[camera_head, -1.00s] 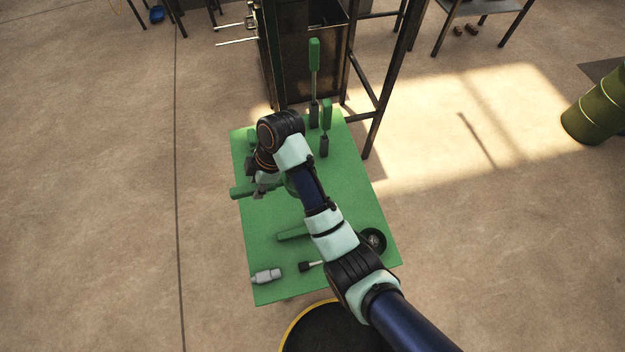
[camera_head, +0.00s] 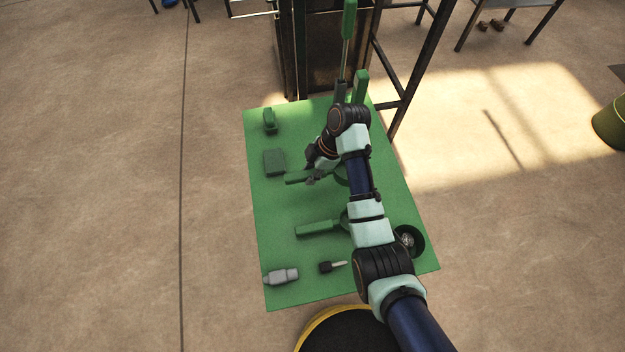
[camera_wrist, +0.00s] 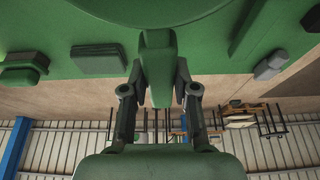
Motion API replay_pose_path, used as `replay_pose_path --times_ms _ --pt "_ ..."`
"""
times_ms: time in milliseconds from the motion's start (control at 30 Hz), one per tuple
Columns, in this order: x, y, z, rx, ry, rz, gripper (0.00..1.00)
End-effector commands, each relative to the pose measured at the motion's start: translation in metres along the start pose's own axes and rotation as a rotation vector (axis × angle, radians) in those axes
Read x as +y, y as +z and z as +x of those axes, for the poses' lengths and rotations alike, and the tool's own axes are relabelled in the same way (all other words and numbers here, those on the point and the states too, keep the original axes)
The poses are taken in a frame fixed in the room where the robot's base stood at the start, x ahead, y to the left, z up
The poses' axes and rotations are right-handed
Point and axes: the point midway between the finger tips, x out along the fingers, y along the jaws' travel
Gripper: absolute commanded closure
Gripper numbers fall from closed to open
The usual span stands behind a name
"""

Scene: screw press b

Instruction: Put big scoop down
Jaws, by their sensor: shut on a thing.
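My gripper (camera_head: 314,177) is shut on the green handle of the big scoop (camera_head: 296,180), over the middle of the green table (camera_head: 285,205). The handle points left in the head view; part of the scoop's round bowl (camera_head: 341,181) shows to the right, mostly behind my arm. In the wrist view the handle (camera_wrist: 158,70) sits between the two fingers of my gripper (camera_wrist: 160,88). I cannot tell whether the scoop touches the table. A second green scoop (camera_head: 317,228) lies nearer the front, its bowl largely hidden by my arm.
A grey block (camera_head: 274,162) and a small green tool (camera_head: 269,121) are at the back left. Upright green-handled tools (camera_head: 348,20) stand at the back right. A grey bottle-like thing (camera_head: 281,276), a small brush (camera_head: 328,267) and a dark bowl (camera_head: 409,240) lie in front.

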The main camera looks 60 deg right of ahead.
Motion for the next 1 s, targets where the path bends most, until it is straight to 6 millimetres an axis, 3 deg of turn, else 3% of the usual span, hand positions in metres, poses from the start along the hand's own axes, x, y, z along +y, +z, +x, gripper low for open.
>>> replay_pose_path --times_ms 100,333,533,900,933,1000 --pt "0.000 0.006 0.016 0.000 0.000 0.000 1.00" --pt "0.000 0.010 0.025 0.000 0.000 0.000 1.00" --pt "-0.001 0.023 0.058 0.000 -0.002 0.001 1.00" --pt "0.000 0.025 0.062 0.000 0.000 0.000 1.00" --pt "0.000 0.024 0.061 0.000 0.000 0.000 0.67" --pt "0.000 0.024 0.061 0.000 0.000 0.000 0.55"
